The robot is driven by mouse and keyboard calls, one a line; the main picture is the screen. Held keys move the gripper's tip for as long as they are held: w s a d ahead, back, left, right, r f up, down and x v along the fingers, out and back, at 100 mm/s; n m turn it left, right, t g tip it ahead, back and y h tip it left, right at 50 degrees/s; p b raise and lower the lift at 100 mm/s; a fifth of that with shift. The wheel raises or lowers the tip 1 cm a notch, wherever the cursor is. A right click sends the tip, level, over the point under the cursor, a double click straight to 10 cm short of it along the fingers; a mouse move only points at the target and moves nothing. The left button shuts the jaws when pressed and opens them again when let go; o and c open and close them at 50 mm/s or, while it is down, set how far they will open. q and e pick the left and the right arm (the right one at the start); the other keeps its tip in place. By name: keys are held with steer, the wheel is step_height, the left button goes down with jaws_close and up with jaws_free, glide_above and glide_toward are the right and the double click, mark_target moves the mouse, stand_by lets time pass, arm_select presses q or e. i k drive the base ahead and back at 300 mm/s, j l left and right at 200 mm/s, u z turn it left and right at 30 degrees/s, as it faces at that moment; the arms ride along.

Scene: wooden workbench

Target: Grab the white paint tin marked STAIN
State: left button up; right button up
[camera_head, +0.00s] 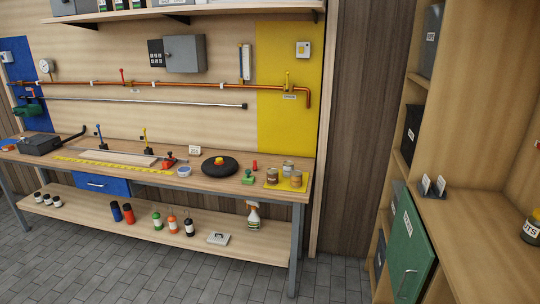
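Several small paint tins stand on a yellow mat (284,185) at the right end of the workbench. One tin (288,167) at the back has a pale band and a greyish lid. A brown-looking tin (272,175) stands at the front left, and another tin (296,179) stands at the front right. Their labels are too small to read, so I cannot tell which is marked STAIN. Neither of my grippers is in view.
The wooden workbench (218,184) also bears a black disc (220,167), a green-handled stamp-like item (248,177) and a red item (255,164) near the mat. A lower shelf (135,222) holds bottles. Grey floor (120,280) is clear in front. A tall wooden shelf unit stands at right.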

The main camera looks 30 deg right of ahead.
mark_target(272, 173)
steer(key=i+l, duration=0.55)
steer(key=i+l+u, duration=0.1)
steer(key=i+l, duration=0.5)
steer(key=l, duration=0.15)
